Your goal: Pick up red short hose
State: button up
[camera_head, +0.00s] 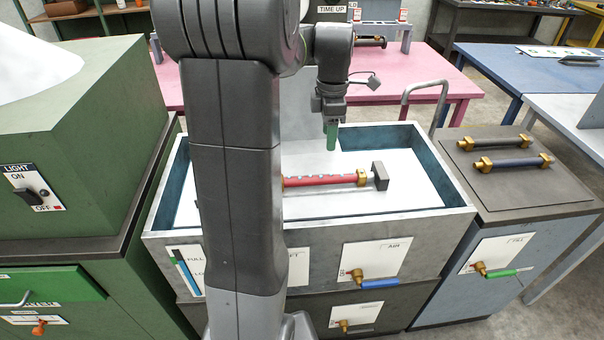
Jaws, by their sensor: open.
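A red hose (325,181) lies across the white floor of the open tray (456,219). It has a brass collar (362,178) near its right end and a dark square block (380,176) beyond that. Small blue marks show along its top edge. Its left part is hidden behind my arm. My gripper (331,140) points down over the tray, above and behind the hose as seen here, apart from it. It is open, and its green fingers appear end-on, so the gap between them does not show.
Two dark hoses with brass ends (511,163) lie on the right cabinet top. A green housing with a light switch (39,193) stands at left. The tray has raised walls, with a metal hoop handle (424,88) behind. Pink (392,76) and blue tables (525,70) stand farther back.

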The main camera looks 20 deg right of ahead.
send_over(325, 176)
notch_tip(325, 176, down, 9)
jog(key=shift+s+d+r, duration=0.15)
jog(key=shift+r, duration=0.05)
jog(key=shift+f, duration=2.6)
grip_shut()
